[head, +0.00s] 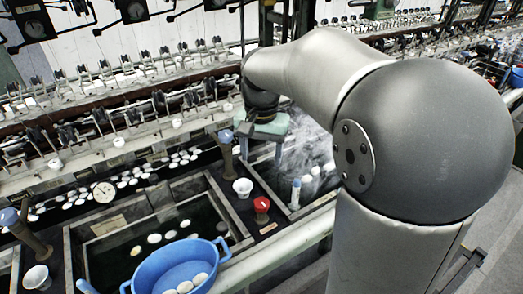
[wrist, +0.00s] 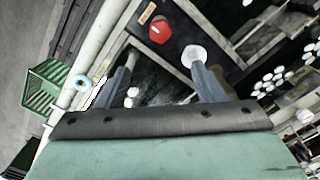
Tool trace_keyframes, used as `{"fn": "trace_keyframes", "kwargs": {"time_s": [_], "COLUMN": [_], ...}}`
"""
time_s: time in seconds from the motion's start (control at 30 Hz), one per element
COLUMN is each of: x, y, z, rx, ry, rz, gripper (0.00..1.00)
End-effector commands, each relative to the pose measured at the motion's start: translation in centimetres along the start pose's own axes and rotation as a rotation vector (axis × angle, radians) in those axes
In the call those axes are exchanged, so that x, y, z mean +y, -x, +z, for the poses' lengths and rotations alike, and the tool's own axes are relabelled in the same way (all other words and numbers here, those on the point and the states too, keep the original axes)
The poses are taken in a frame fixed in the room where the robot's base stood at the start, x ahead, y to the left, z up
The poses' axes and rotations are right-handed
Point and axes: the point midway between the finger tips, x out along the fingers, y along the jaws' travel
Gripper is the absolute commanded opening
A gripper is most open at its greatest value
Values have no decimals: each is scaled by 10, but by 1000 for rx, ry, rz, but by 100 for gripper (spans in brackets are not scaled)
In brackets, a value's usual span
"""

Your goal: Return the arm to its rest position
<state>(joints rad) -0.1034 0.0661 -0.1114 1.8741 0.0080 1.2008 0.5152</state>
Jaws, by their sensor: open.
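My arm reaches from the right of the head view across to the middle, bent at a large grey joint. My gripper (head: 264,152) hangs at its end above the reeling basins, with its greenish hand pointing down. In the wrist view my gripper (wrist: 163,82) has its two dark fingers wide apart, and nothing is seen held between them. Below and beyond the fingers lie the dark water and basin edges.
A blue colander (head: 172,268) with white cocoons is at front left. Reeling machinery (head: 110,120) runs behind. A green crate (wrist: 45,86) shows in the wrist view.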

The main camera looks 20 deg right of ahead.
Motion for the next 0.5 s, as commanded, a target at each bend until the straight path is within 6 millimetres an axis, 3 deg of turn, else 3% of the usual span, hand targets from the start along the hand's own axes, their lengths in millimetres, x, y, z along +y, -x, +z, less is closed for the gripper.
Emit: {"fn": "trace_keyframes", "kwargs": {"time_s": [0.5], "x": [0], "y": [7], "z": [0], "rx": [0], "ry": [0], "rz": [0], "gripper": [62]}}
